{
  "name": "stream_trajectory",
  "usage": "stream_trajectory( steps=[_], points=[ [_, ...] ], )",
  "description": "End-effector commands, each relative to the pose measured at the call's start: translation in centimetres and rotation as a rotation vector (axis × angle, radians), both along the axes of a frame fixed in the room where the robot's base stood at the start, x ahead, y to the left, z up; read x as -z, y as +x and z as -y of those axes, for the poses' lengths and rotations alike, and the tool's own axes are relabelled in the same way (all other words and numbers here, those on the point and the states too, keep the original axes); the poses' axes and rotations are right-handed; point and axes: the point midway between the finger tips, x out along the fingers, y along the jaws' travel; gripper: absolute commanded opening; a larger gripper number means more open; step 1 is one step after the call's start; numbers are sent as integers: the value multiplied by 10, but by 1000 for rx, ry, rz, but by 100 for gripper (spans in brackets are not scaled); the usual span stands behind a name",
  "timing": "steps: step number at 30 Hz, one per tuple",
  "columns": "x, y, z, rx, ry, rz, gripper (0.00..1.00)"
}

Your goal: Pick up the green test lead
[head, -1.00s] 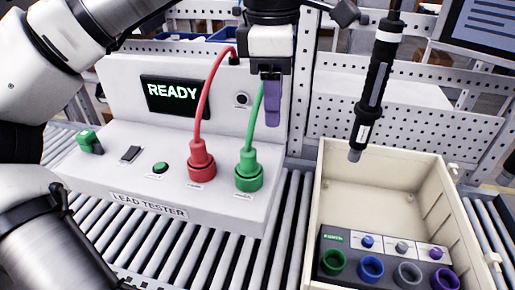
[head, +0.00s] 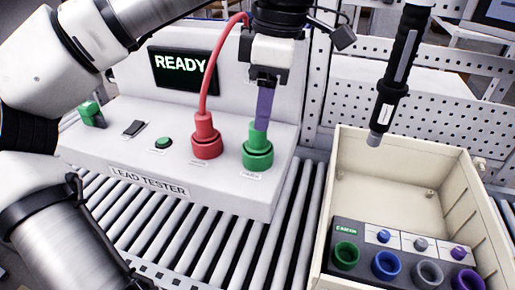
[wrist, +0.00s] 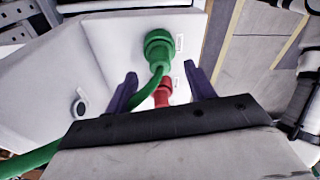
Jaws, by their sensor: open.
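The green test lead (head: 256,152) stands upright with its plug in the top of the white lead tester (head: 250,195). In the wrist view the green plug (wrist: 158,47) lies beyond the fingertips, and its cable curves away to the lower left. My gripper (head: 263,122) is above the green plug, its purple fingers pointing down and partly hiding the lead. In the wrist view the fingers of my gripper (wrist: 160,80) are apart with nothing clamped between them. The red test lead (head: 206,140) is plugged in just left of the green one.
The tester's screen (head: 182,70) reads READY. A cream bin (head: 370,160) at the right holds a block with several coloured sockets (head: 347,254). A black screwdriver (head: 397,75) hangs above the bin. Rollers (head: 205,250) run in front of the tester.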

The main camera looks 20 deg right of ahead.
Motion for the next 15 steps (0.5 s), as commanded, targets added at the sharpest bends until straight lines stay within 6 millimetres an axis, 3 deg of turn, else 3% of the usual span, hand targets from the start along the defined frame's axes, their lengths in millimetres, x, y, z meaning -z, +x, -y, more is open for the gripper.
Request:
stream_trajectory(
  steps=[5, 15],
  points=[
    [11, 1, -3, 1, -1, 0, 54],
    [52, 5, -11, 0, -1, 1, 54]
  ],
)
